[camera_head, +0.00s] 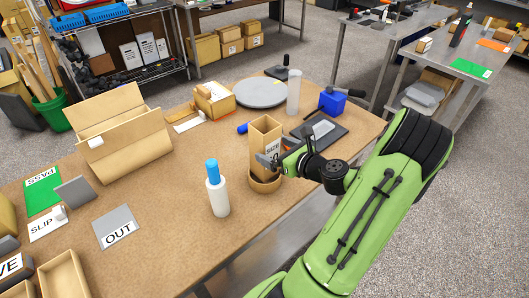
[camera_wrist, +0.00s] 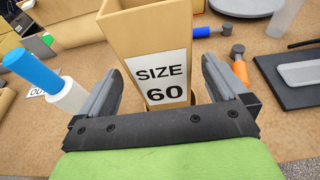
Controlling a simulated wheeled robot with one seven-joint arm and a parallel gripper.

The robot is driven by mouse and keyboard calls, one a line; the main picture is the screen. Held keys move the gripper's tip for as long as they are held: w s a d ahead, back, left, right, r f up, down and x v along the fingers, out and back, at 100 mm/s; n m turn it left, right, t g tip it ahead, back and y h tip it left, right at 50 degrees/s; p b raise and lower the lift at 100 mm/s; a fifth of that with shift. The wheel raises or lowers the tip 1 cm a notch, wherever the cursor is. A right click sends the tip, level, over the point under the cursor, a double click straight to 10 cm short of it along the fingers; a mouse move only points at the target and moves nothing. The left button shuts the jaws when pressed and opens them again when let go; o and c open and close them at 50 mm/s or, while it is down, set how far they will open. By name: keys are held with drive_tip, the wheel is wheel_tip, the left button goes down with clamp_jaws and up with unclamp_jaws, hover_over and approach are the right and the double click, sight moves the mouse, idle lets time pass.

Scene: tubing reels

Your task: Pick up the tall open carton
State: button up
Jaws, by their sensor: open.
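The tall open carton (camera_head: 265,134) is a brown, open-topped box standing upright near the table's front edge. Its lower part sits in or behind a round brown ring (camera_head: 265,181); I cannot tell which. In the wrist view the carton (camera_wrist: 148,38) shows a white "SIZE 60" label facing me. My gripper (camera_head: 276,160) is at the carton's near side. In the wrist view my gripper (camera_wrist: 162,88) is open, with one finger on each side of the carton's lower part. I cannot tell whether the fingers touch it.
A white bottle with a blue cap (camera_head: 217,191) stands left of the carton. A large open cardboard box (camera_head: 118,135) is at the left. Bare tabletop lies between.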

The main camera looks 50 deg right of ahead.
drive_tip(key=x, duration=0.5)
drive_tip(key=shift+w, duration=0.3)
drive_tip(key=shift+s, duration=0.15)
drive_tip(key=shift+c, duration=0.5)
drive_tip(key=c, duration=1)
drive_tip(key=shift+r, duration=0.1)
